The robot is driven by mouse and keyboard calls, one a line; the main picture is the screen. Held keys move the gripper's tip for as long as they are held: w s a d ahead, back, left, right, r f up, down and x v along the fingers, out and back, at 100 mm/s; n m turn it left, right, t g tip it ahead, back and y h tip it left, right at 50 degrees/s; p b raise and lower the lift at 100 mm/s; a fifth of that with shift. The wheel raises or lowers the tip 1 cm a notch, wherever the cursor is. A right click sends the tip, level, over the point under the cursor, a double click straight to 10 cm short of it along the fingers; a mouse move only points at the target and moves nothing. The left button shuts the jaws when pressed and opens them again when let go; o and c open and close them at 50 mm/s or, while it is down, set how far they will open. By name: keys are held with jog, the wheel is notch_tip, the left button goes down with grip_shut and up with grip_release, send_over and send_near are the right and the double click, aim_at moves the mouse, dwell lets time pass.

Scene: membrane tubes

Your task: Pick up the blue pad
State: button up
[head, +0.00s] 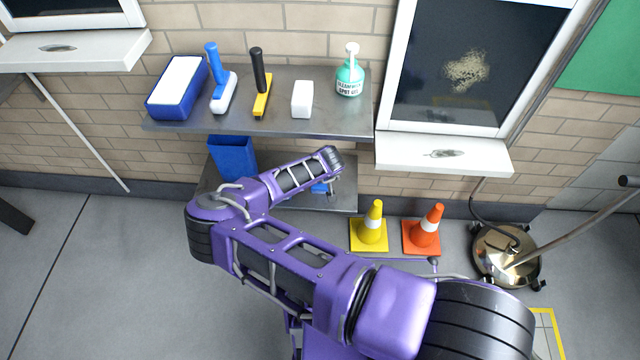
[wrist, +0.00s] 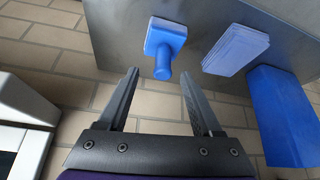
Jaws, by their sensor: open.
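The blue pad (wrist: 236,50) is a flat, light blue rectangular block in the wrist view. It lies on the lower grey shelf (wrist: 110,25), between a blue handled tool and a blue bucket. In the head view my arm hides the pad. My gripper (wrist: 160,85) is open and empty, with its two dark fingers apart. In the wrist view the fingertips point toward the handled tool (wrist: 163,45), and the pad is up and right of them. The gap between fingers and pad cannot be judged.
The blue bucket (head: 232,158) stands at the left of the lower shelf. The upper shelf (head: 200,125) overhangs it, holding a blue-and-white block (head: 178,85), a brush (head: 220,80), a squeegee (head: 261,85), a white block (head: 302,98) and a spray bottle (head: 350,75). Cones (head: 370,230) stand right.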

jog(key=shift+b+x, duration=0.45)
jog(key=shift+x, duration=2.35)
jog(key=shift+s+a, duration=0.15)
jog(key=shift+s, duration=0.05)
grip_shut()
